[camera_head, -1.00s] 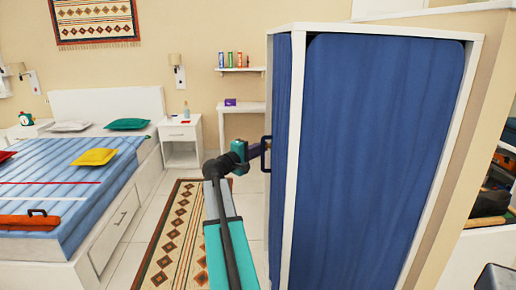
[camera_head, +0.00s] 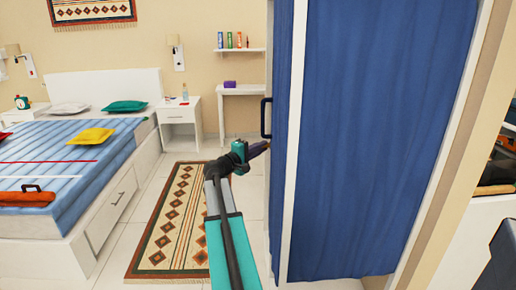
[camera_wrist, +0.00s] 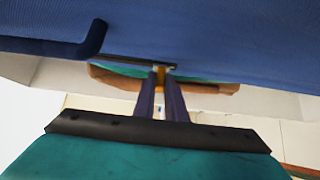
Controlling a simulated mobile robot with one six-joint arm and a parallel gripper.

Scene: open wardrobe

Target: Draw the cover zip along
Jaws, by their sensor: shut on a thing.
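The wardrobe's blue fabric cover (camera_head: 365,140) hangs closed across the front and left side in the head view, and fills the top of the wrist view (camera_wrist: 230,35). A dark handle (camera_head: 266,118) stands out from its left side; it also shows at upper left in the wrist view (camera_wrist: 92,42). My gripper (camera_head: 266,146) is just below the handle, at the cover's left side. In the wrist view my gripper (camera_wrist: 160,76) is shut on a small yellowish zip pull (camera_wrist: 160,69), at the end of a dark zip line (camera_wrist: 125,60). The fingertips partly hide the pull.
A white wardrobe frame post (camera_head: 292,140) stands close right of my gripper. A patterned rug (camera_head: 172,220) lies on the floor to the left, beside the bed (camera_head: 70,250). A small white table (camera_head: 240,92) stands behind. The floor around the rug is clear.

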